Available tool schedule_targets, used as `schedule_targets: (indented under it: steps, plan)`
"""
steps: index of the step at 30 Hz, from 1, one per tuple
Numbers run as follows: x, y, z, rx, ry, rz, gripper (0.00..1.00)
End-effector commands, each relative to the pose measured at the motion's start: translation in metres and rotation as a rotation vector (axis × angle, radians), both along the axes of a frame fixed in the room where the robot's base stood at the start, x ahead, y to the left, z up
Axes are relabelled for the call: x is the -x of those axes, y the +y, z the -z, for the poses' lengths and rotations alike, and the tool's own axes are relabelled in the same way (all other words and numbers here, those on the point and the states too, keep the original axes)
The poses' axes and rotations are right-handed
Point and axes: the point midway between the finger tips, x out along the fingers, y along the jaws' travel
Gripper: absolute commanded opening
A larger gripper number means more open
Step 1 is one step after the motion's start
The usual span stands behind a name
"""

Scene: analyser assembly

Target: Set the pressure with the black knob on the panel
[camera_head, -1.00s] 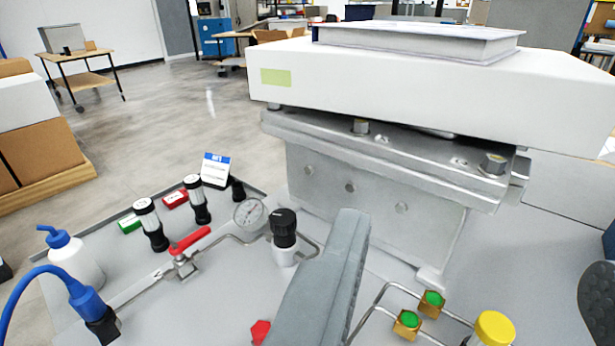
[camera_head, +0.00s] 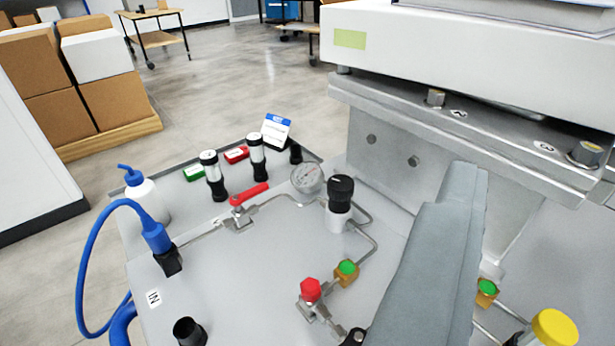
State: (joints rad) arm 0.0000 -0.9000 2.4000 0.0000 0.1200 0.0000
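The black knob (camera_head: 341,189) tops a white cylindrical regulator body (camera_head: 337,221) that stands upright on the light grey panel (camera_head: 235,290). A round pressure gauge (camera_head: 308,178) with a white dial stands just left of the knob. Its reading is too small to tell. A long grey part (camera_head: 430,265) rises from the bottom edge right of the knob, apart from it in the picture; I cannot tell whether it is mine. No gripper fingers show, and nothing is seen touching the knob.
A red lever valve (camera_head: 248,194), two black-and-clear cylinders, a red knob (camera_head: 311,290) and thin metal tubing stand around the regulator. A blue hose (camera_head: 90,250) loops at left. A large metal housing (camera_head: 440,120) with a white top fills the right. Cardboard boxes (camera_head: 55,115) stand behind.

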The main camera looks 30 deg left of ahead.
Motion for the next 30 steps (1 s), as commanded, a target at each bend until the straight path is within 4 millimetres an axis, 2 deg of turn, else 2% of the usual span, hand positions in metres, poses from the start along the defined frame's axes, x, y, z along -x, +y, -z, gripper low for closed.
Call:
schedule_targets:
  steps: [9, 13, 20, 30]
  plan:
    - [-0.001, 0.0, 0.0, 0.001, 0.003, -0.001, 0.59]
    - [-0.01, 0.003, 0.0, 0.011, 0.04, -0.009, 0.59]
    - [-0.049, 0.015, 0.003, 0.063, 0.216, -0.056, 0.59]
    - [-0.104, 0.044, 0.014, 0.161, 0.506, -0.176, 0.59]
